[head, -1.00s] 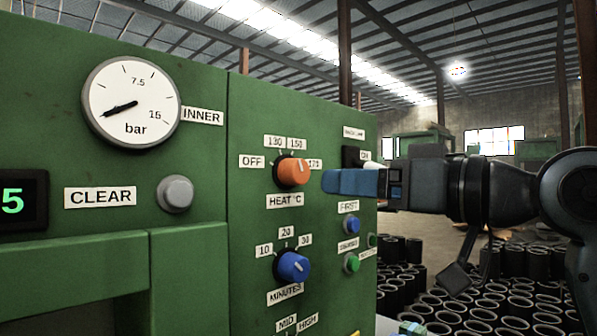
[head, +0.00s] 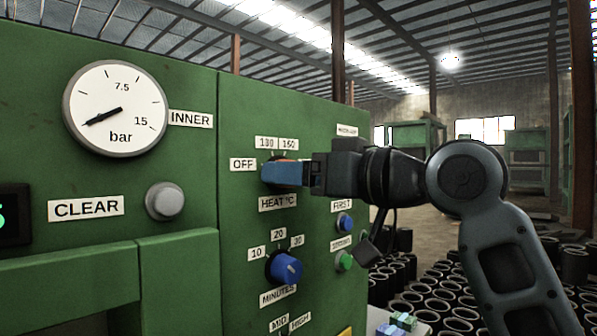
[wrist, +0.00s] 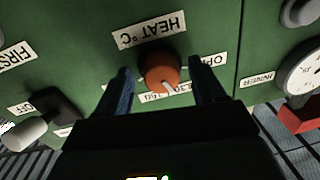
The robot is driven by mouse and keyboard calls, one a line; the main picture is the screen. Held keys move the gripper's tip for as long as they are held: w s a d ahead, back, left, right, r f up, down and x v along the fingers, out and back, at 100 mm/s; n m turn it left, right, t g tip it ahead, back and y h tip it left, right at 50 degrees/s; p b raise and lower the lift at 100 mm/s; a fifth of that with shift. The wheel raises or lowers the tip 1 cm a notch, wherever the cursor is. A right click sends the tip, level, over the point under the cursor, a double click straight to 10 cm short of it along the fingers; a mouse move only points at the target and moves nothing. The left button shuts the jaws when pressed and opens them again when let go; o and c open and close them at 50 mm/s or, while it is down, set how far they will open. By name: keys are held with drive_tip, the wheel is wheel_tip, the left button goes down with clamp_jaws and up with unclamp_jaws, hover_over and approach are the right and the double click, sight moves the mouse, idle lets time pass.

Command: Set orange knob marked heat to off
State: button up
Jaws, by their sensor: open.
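The orange heat knob (wrist: 160,70) is on the green panel, between my two fingers in the wrist view, with a visible gap on each side. Its white mark points toward the 130 and 150 labels; I cannot tell which exactly. In the head view my blue finger hides most of the knob, and only a thin orange edge (head: 286,158) shows. The OFF label (head: 243,164) is left of the knob; it shows partly behind a finger in the wrist view (wrist: 207,60). My gripper (head: 268,173) is open, its fingers around the knob, and holds nothing.
A blue minutes knob (head: 286,268) sits below. A blue button (head: 345,222) and a green button (head: 344,260) are at lower right. A black switch with a pale lever (wrist: 50,115) is beside the heat knob. A gauge (head: 117,108) and grey clear button (head: 165,201) are left.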

drive_tip(key=shift+c, duration=0.5)
drive_tip(key=c, duration=1)
drive_tip(key=shift+o, duration=0.2)
drive_tip(key=shift+n+b, duration=0.3)
drive_tip(key=shift+n+h+b, duration=0.3)
drive_tip(key=shift+n+b, duration=2.55)
drive_tip(key=shift+n, duration=1.25)
drive_tip(key=shift+r, duration=0.1)
